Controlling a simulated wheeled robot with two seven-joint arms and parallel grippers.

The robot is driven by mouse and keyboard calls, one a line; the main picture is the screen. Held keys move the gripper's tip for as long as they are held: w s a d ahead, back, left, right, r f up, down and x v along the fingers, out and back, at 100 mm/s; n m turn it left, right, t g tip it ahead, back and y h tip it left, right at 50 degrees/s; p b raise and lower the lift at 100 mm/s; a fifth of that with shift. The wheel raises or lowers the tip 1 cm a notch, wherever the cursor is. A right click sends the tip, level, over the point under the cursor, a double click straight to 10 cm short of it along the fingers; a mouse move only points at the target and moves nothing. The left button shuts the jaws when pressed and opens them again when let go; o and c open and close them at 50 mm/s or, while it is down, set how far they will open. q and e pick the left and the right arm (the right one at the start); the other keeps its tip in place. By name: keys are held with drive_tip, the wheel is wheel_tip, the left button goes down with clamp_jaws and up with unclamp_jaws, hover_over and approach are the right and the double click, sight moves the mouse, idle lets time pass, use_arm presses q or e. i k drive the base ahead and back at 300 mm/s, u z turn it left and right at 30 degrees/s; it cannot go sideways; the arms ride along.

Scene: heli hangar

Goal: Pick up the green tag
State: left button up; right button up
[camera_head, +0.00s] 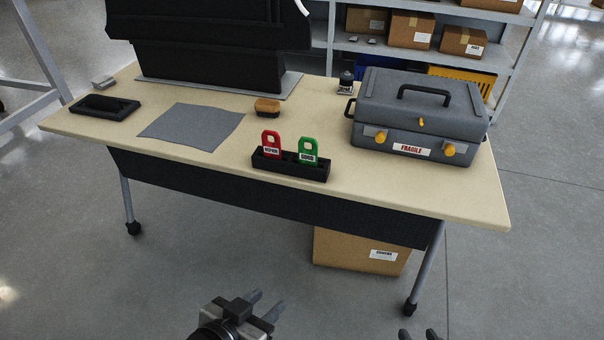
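The green tag (308,149) stands upright in the right part of a black holder (291,168) on the table, with a white label on its front. A red tag (270,143) stands in the same holder, to its left. My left gripper (264,305) is at the bottom of the view, in front of the table and well short of the holder. Its two fingers are apart with nothing between them. My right gripper (420,335) shows only as fingertips at the bottom edge, with a gap between them. Both grippers are away from the tags.
A grey case (420,112) with a FRAGILE label stands on the table (400,187) to the right. A grey cloth (192,127), a brush (267,107) and a black tray (104,108) lie on the left. A cardboard box (345,249) is below. The table's front edge is clear.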

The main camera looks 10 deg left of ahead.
sight(306, 157)
drive_tip(key=k, duration=0.25)
drive_tip(key=u, duration=1.5)
drive_tip(key=i, duration=1)
drive_tip(key=z, duration=0.35)
